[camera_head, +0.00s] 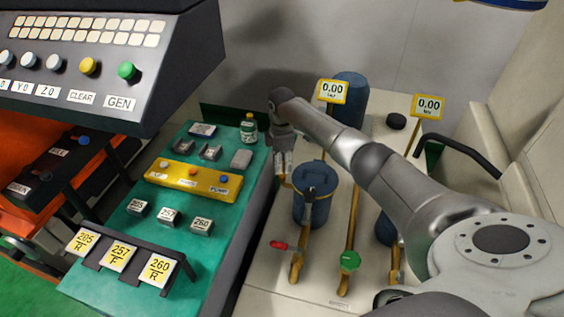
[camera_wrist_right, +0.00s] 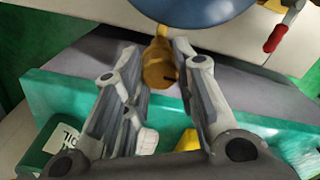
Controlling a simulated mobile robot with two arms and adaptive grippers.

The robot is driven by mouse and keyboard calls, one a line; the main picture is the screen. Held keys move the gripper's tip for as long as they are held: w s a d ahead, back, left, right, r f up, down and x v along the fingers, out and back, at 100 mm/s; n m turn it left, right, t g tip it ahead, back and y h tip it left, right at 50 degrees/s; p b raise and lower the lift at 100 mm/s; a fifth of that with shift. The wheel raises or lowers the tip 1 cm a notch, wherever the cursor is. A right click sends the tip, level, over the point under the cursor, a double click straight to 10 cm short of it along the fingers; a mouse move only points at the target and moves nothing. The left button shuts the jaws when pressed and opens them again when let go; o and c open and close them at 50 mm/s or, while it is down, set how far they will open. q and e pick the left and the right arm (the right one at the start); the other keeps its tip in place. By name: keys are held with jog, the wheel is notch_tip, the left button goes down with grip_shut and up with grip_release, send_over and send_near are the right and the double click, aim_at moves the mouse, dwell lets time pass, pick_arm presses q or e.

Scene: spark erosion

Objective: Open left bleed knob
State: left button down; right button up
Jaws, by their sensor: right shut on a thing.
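The left bleed knob is a small brass knob (camera_wrist_right: 159,62) on the side of the left blue filter housing (camera_head: 312,207). My right gripper (camera_head: 283,165) reaches over from the right to the left side of that housing. In the right wrist view, the fingers of my right gripper (camera_wrist_right: 165,62) stand on either side of the knob and are shut on it. The blue housing also shows at the top of the right wrist view (camera_wrist_right: 195,12). In the head view the knob is mostly hidden by the gripper. My left gripper is in neither view.
A red-handled valve (camera_head: 279,245) and a green knob (camera_head: 350,261) sit on brass pipes in front. Two 0.00 gauges (camera_head: 332,91) (camera_head: 428,105) stand behind. A green bench (camera_head: 135,245) with blocks and a small bottle (camera_head: 249,129) lies left of the gripper.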

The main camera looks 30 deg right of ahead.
dwell(0.5)
jog(key=o, duration=1.1)
jog(key=shift+c, duration=0.2)
notch_tip(320, 180, up, 12)
jog(key=shift+a, duration=0.1)
